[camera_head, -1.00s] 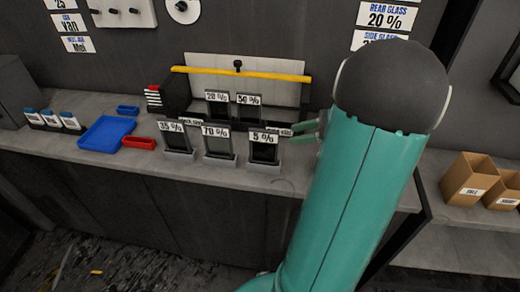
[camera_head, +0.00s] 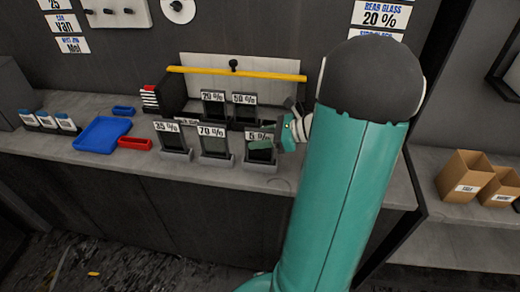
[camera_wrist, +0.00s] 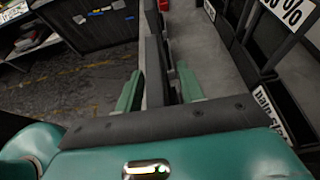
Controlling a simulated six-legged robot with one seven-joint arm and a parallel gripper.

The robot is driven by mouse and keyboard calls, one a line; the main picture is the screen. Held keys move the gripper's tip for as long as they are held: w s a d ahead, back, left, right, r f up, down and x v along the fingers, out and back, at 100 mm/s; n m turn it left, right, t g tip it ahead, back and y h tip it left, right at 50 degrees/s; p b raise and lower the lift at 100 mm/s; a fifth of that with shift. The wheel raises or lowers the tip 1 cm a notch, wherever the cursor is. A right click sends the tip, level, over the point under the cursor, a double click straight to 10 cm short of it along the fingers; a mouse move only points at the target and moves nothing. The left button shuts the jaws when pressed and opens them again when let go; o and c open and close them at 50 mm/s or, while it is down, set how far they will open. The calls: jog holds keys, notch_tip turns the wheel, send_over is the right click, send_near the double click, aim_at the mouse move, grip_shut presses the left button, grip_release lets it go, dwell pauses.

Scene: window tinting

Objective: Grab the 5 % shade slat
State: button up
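The 5 % shade slat (camera_head: 259,155) stands upright in its holder at the right end of the front row on the counter. My gripper (camera_head: 272,142) is at its right side, with a green finger across its front, partly covering the label. In the wrist view, the two green fingers of my gripper (camera_wrist: 160,90) stand apart. A slat (camera_wrist: 153,62), seen edge-on, lies between them. Some dark space seems to show beside the right finger; firm contact on both sides cannot be seen.
The 70 % slat (camera_head: 213,146) and 35 % slat (camera_head: 173,141) stand to the left. The 20 % slat (camera_head: 212,106) and 50 % slat (camera_head: 244,108) stand behind. A blue tray (camera_head: 102,134) and red tray (camera_head: 135,143) lie farther left. Cardboard boxes (camera_head: 464,177) stand at right.

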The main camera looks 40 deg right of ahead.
grip_shut()
jog(key=shift+r, duration=0.1)
